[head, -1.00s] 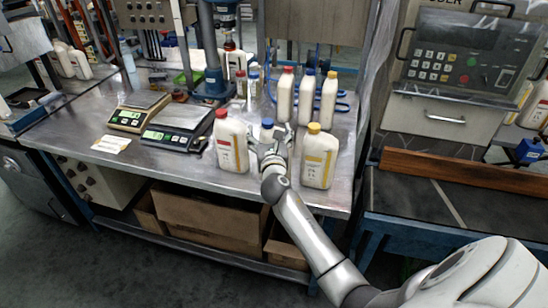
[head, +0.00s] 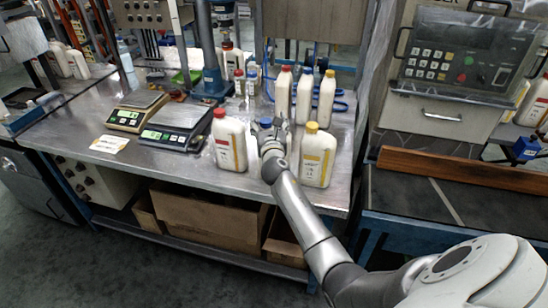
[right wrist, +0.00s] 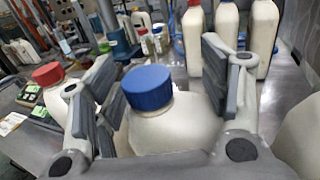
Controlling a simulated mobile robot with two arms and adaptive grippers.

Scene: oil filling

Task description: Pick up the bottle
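A white bottle with a blue cap (right wrist: 148,87) stands on the metal bench between a red-capped bottle (head: 229,145) and a yellow-capped bottle (head: 317,158). In the head view my right gripper and arm hide most of it, and its blue cap (head: 265,122) shows. My right gripper (head: 274,133) is at the bottle's upper part. In the right wrist view its fingers (right wrist: 165,85) are spread on either side of the cap and shoulder, with a gap visible on the right side. Contact on the left side is unclear. My left gripper is not in view.
Three slim bottles with red, blue and yellow caps (head: 304,97) stand behind. Two scales (head: 178,121) sit to the left, with a blue stand (head: 211,85) behind them.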

